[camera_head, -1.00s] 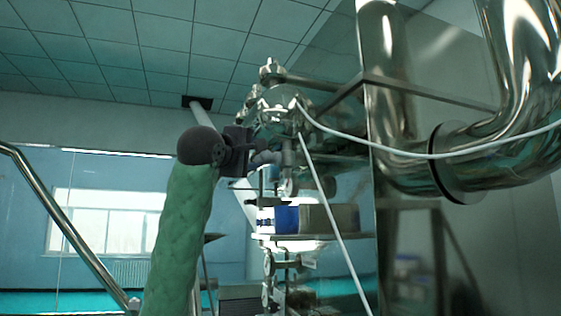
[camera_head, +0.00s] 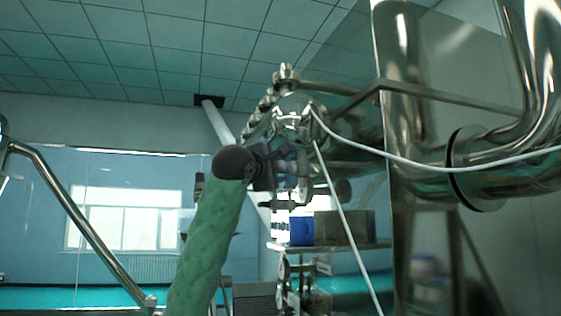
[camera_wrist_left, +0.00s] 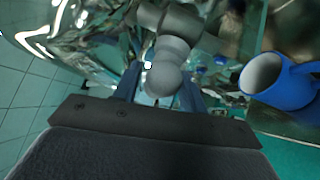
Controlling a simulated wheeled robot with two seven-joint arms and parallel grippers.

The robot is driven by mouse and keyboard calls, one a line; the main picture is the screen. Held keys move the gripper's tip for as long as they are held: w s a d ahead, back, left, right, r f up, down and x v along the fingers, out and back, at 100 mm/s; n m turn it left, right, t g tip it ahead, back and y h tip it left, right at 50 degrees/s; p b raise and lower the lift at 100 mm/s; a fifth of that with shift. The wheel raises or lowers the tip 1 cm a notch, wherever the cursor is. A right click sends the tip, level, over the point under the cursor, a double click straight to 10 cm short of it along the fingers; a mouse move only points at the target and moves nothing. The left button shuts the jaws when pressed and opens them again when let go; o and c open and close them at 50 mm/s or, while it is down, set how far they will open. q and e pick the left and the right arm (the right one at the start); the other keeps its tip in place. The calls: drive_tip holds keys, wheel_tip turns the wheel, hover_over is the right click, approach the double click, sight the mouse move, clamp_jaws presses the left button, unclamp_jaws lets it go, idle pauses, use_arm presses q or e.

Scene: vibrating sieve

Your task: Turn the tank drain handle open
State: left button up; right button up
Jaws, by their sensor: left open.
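The tank drain handle is a grey, rounded knob (camera_wrist_left: 165,77) in the left wrist view. It lies between the two dark fingers of my left gripper (camera_wrist_left: 158,92), which is open around it. I cannot tell whether either finger touches the knob. In the head view my left gripper (camera_head: 287,168) reaches in from the left, just below the shiny metal valve fittings (camera_head: 293,122). There the gripper largely hides the handle. My right gripper is in neither view.
A blue mug (camera_wrist_left: 285,80) is right of the gripper in the wrist view. A shelf (camera_head: 340,246) stands below, with a blue item and a box on it. A white cable (camera_head: 400,156) hangs close to the valve. Large steel pipes (camera_head: 405,100) fill the right side.

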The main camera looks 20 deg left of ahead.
use_arm(q)
drive_tip(key=shift+p+x, duration=0.35)
drive_tip(key=shift+x, duration=0.45)
drive_tip(key=shift+a, duration=0.1)
clamp_jaws()
drive_tip(key=shift+w, duration=0.1)
drive_tip(key=shift+f, duration=0.1)
